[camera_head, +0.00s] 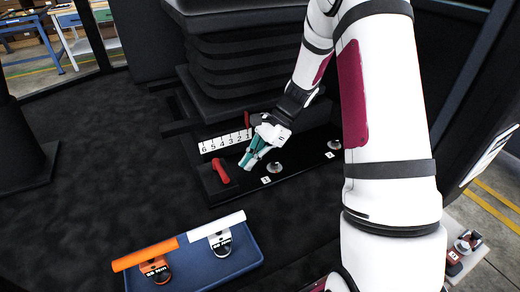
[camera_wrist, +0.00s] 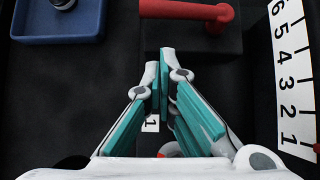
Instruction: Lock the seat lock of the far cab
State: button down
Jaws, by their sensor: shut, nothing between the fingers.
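A red lever (camera_head: 222,170), which looks like the seat lock, sits on the dark plate (camera_head: 212,190) at the foot of the seat. It also shows at the top of the wrist view as a red bar with a bent end (camera_wrist: 185,11). My gripper (camera_head: 246,163) points down over the plate, just right of the lever and apart from it. In the wrist view my gripper (camera_wrist: 168,62) has its teal-padded fingers together with nothing between them. The black bellows seat base (camera_head: 240,65) rises behind. A red part (camera_wrist: 170,149) is mostly hidden under my gripper.
A white number scale (camera_head: 225,142) stands behind the lever. Round metal knobs (camera_head: 275,168) with number labels lie to the right. A blue tray (camera_head: 210,268) in front holds an orange-handled item (camera_head: 146,254) and a white-handled item (camera_head: 216,227). Dark floor at left is clear.

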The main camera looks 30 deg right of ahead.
aim_at(221, 172)
jog(key=shift+a+f, duration=0.15)
jog(key=shift+a, duration=0.8)
jog(key=shift+a+f, duration=0.1)
jog(key=shift+a, duration=0.8)
jog(key=shift+a, duration=0.1)
jog(key=shift+s+a+m+t, duration=0.15)
jog(key=shift+m+t, duration=0.15)
jog(key=shift+m, duration=0.1)
